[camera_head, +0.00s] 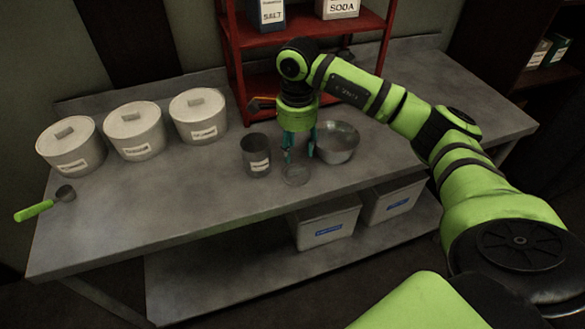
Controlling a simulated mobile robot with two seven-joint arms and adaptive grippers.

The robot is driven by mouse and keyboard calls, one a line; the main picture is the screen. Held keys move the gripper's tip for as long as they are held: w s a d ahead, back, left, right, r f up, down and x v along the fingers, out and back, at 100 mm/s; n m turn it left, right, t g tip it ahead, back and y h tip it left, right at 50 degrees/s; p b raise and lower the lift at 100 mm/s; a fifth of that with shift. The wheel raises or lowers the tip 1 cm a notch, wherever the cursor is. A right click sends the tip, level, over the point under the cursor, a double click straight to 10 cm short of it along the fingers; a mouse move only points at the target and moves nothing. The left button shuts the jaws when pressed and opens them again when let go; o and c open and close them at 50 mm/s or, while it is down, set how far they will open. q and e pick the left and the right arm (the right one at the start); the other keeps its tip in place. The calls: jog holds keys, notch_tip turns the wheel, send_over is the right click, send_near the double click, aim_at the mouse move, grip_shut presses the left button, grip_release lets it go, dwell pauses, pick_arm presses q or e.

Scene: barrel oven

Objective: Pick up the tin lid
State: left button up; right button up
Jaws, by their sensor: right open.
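The tin lid (296,175) is a small, thin grey disc lying flat on the grey metal table, close to its front edge. My right gripper (300,158) points straight down with its teal fingers spread, just above and behind the lid. Nothing shows between the fingers. I cannot tell whether a fingertip touches the lid. A grey open tin (256,156) with a white label stands upright just left of the lid. My left gripper is not in view.
A metal bowl (337,143) sits close to the right of my right gripper. Three lidded white canisters (134,131) stand at the back left. A green-handled scoop (36,210) lies at the left edge. A red shelf (236,70) stands behind. The table (180,205) is clear at front left.

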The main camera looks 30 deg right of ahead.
aim_at(295, 170)
jog(key=f, duration=0.2)
jog(key=f+p, duration=0.1)
jog(key=f, duration=0.1)
jog(key=f+p, duration=0.1)
jog(key=f, duration=0.1)
jog(key=shift+s+a+f, duration=0.1)
jog(key=shift+s+a, duration=0.25)
jog(key=shift+a, duration=0.05)
jog(key=shift+w+f, duration=0.1)
jog(key=shift+f, duration=0.1)
jog(key=c, duration=0.9)
